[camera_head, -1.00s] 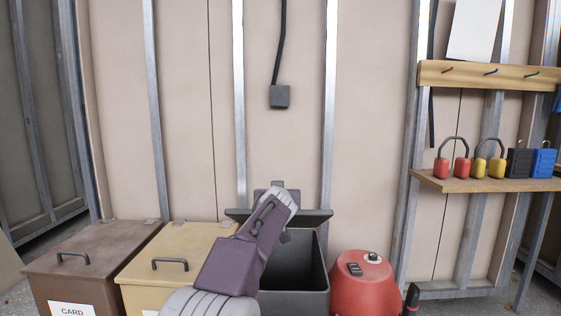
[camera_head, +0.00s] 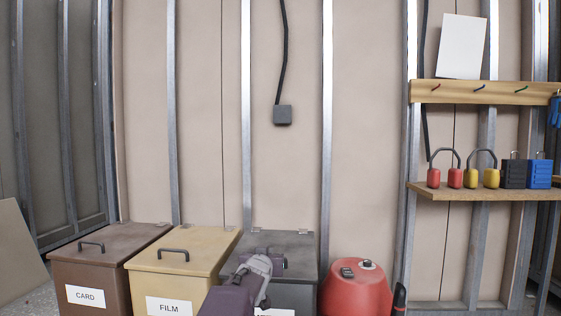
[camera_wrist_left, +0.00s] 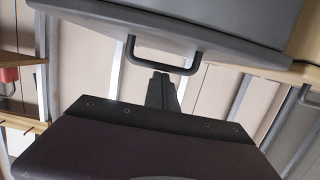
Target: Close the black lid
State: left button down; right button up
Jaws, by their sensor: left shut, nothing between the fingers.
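The black lid (camera_head: 290,243) lies down over the dark grey bin, flat as far as the head view shows, and the bin's inside is out of sight. In the left wrist view the lid (camera_wrist_left: 220,22) fills the top, with its black bar handle (camera_wrist_left: 162,62). My left gripper (camera_head: 277,263) is over the lid's front part and hides some of it. In the left wrist view its fingers (camera_wrist_left: 161,77) are together and empty, close by the handle. I cannot tell whether they touch the lid. My right gripper is not in view.
A brown CARD bin (camera_head: 95,270) and a yellow FILM bin (camera_head: 170,275) stand to the left, lids down. A red rounded container (camera_head: 355,290) stands close on the right. A shelf (camera_head: 470,190) with ear defenders and padlocks is at the right.

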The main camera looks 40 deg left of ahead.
pick_arm(q)
jog(key=f, duration=0.3)
jog(key=shift+s+d+g, duration=0.15)
jog(key=shift+s+g, duration=0.1)
jog(key=shift+g, duration=0.05)
jog(key=shift+s+d+r, duration=0.1)
jog(key=shift+s+r, duration=0.05)
jog(key=shift+r, duration=0.05)
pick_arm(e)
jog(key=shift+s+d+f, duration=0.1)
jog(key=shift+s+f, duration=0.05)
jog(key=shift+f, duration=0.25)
pick_arm(q)
jog(key=shift+r, duration=0.1)
